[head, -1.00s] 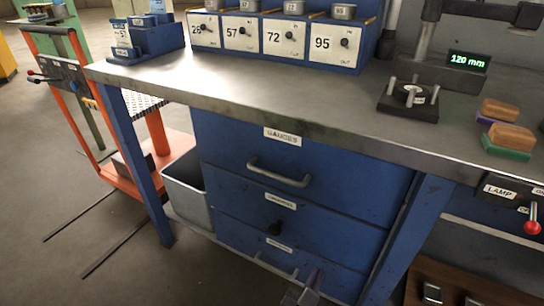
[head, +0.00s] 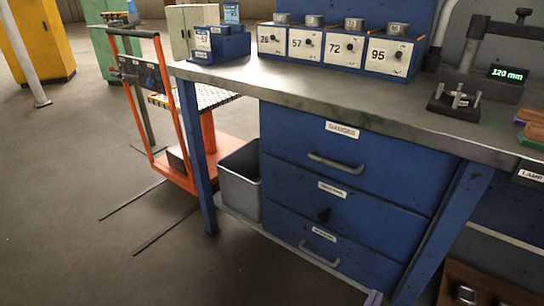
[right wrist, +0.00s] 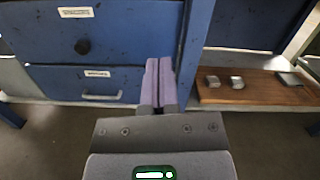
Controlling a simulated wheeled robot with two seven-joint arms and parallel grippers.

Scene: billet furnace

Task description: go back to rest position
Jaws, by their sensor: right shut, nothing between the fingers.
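My right gripper (head: 373,298) barely shows at the bottom edge of the head view, in front of the blue drawer cabinet (head: 345,187). In the right wrist view its two purple fingers (right wrist: 159,82) lie together, shut and empty. They point toward the gap beside the drawers, and I cannot tell how far they are from the cabinet front. My left gripper is in neither view now.
The metal workbench (head: 330,97) carries numbered boxes (head: 314,46) and a 120 mm gauge (head: 507,74). A grey bin (head: 240,182) and an orange trolley (head: 188,150) stand left of the drawers. A wooden board (right wrist: 255,90) lies low right.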

